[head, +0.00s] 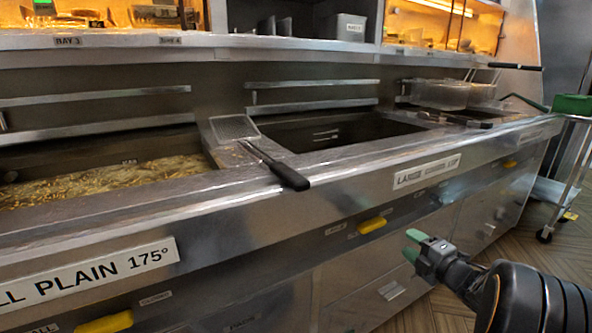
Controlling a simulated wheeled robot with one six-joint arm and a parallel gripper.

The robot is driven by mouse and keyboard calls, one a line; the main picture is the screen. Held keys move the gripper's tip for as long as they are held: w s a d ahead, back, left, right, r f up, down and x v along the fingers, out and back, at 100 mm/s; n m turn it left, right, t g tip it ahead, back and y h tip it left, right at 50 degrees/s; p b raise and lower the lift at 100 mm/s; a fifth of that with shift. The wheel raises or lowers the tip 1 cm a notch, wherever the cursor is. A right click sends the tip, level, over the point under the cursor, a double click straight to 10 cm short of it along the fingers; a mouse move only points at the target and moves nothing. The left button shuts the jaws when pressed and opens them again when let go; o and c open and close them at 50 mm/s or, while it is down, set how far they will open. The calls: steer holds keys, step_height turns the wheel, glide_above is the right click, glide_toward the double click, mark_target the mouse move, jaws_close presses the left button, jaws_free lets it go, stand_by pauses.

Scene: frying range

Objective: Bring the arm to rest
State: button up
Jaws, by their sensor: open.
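My gripper (412,244) is at the lower right of the head view, in front of the steel fryer front. Its green-tipped fingers point left and are apart, with nothing seen between them. My dark arm reaches in from the lower right corner. The gripper appears clear of the fryer front, near a yellow handle (372,226), though the exact gap cannot be told.
The steel fryer range (330,155) runs across the view. A black-handled tool (290,177) overhangs its front ledge. The left vat holds fries in oil (110,180). Baskets (440,94) sit at the far right.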

steer(key=s+a+r+m+g+h+p, duration=0.1)
steer(key=a+r+m+g+h+p, duration=0.1)
steer(key=r+m+h+p, duration=0.65)
steer(key=s+a+r+m+g+h+p, duration=0.1)
steer(key=a+r+m+g+p, duration=0.3)
steer(key=r+p, duration=0.85)
steer(key=s+a+r+m+g+y+p, duration=0.2)
steer(key=s+a+r+m+g+p, duration=0.1)
steer(key=s+a+r+m+p, duration=0.1)
steer(key=s+a+r+m+g+y+p, duration=0.1)
steer(key=s+a+r+m+g+p, duration=0.3)
steer(key=s+a+p, duration=0.4)
steer(key=s+r+m+p, duration=0.1)
steer(key=s+r+p, duration=0.1)
steer(key=s, duration=0.3)
steer(key=shift+a+y, duration=0.2)
steer(key=shift+y, duration=0.15)
steer(key=shift+r, duration=0.1)
steer(key=shift+c, duration=0.3)
